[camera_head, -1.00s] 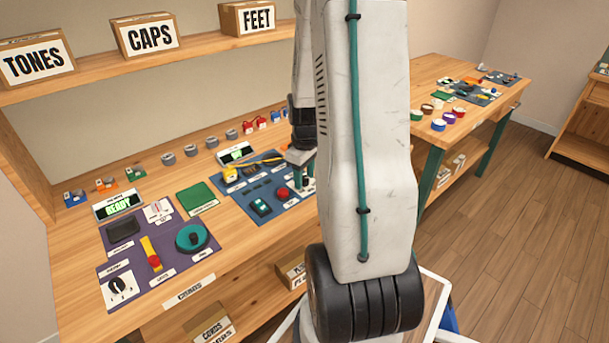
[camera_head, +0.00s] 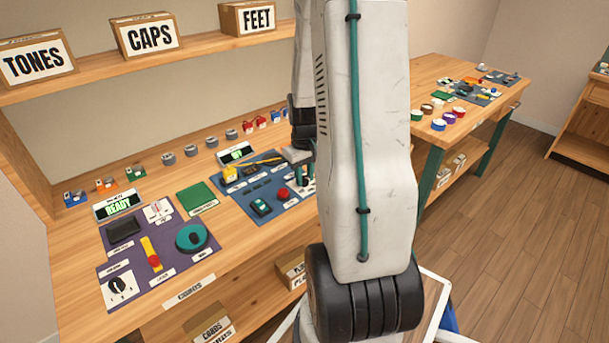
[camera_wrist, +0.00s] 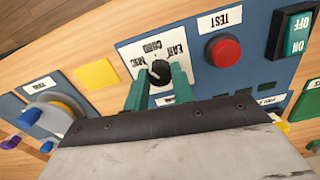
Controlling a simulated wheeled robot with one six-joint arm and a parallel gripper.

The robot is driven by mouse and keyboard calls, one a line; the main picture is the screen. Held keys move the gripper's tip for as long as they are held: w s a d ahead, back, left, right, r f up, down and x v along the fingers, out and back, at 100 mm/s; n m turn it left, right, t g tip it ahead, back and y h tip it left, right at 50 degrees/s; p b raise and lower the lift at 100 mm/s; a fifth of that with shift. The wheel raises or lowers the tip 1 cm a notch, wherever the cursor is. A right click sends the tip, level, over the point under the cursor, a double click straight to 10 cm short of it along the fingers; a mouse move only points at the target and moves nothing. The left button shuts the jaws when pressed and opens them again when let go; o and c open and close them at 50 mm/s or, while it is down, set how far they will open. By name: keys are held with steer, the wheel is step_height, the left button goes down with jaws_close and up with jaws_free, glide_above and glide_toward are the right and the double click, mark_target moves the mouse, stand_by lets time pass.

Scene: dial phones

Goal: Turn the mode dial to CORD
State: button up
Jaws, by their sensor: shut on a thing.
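The mode dial (camera_wrist: 160,72) is a black round knob on a white plate (camera_wrist: 131,51) marked MIC, CORD and EAR, upside down in the wrist view. A small pale mark shows on the knob, toward the MIC and CORD side; I cannot tell exactly which word it points at. My gripper (camera_wrist: 158,88) has its teal fingers on either side of the knob and is shut on it. In the head view my gripper (camera_head: 304,174) is at the right end of the blue panel and largely hides the dial.
A red TEST button (camera_wrist: 225,52) and a green ON/OFF switch (camera_wrist: 292,33) sit beside the dial. A yellow square (camera_wrist: 97,74) lies on the other side. A purple panel (camera_head: 180,262) with other controls and a READY display (camera_head: 117,206) is at the left.

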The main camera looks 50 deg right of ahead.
mark_target(304, 178)
steer(key=m, duration=0.6)
steer(key=shift+m, duration=0.3)
stand_by(0.4)
steer(key=o, duration=1)
steer(key=shift+r, duration=3.95)
